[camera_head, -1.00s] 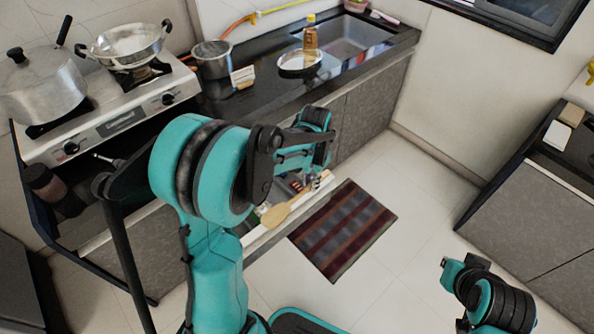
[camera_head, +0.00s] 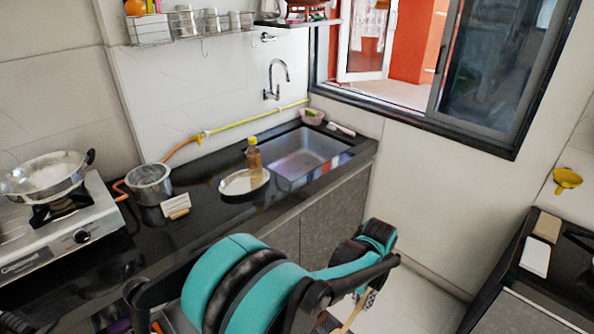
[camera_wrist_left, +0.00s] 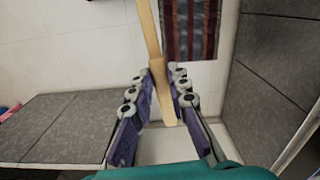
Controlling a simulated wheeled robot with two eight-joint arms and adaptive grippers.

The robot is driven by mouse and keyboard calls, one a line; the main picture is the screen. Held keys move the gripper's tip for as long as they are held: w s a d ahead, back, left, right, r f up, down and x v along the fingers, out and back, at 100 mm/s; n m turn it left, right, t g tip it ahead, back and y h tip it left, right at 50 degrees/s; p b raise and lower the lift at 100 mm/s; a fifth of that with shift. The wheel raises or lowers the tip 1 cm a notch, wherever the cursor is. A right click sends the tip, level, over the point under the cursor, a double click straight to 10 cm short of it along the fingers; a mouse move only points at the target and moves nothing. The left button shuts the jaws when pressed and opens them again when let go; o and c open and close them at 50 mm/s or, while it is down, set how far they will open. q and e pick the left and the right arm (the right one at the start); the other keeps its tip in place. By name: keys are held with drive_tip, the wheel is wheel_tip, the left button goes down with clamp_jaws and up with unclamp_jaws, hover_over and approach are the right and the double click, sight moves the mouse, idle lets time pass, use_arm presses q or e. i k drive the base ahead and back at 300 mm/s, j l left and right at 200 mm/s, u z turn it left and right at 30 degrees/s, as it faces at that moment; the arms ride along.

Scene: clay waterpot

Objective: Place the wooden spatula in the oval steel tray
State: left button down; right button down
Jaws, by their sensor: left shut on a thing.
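The wooden spatula is between the fingers of my left gripper (camera_wrist_left: 161,76), which is shut on it. In the left wrist view the light wooden spatula (camera_wrist_left: 148,30) runs up out of the top of the picture. In the head view, only a bit of the spatula (camera_head: 352,314) shows at the bottom edge, below my left gripper (camera_head: 369,298), largely hidden behind its arm. The oval steel tray (camera_head: 236,185), shallow and pale, lies on the black counter left of the sink, up and left of the gripper. My right gripper is out of view.
A brown bottle (camera_head: 254,158) stands at the tray's back edge. A steel pot (camera_head: 149,185) and a small white-and-brown block (camera_head: 175,206) are to its left, with a stove (camera_head: 62,240) beyond. The sink (camera_head: 307,155) is right of it. A striped mat (camera_wrist_left: 190,28) lies on the floor.

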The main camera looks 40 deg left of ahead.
sight(239, 184)
drive_tip(key=i+u, duration=0.15)
drive_tip(key=i, duration=0.3)
drive_tip(key=i+l+u, duration=0.15)
drive_tip(key=i, duration=0.3)
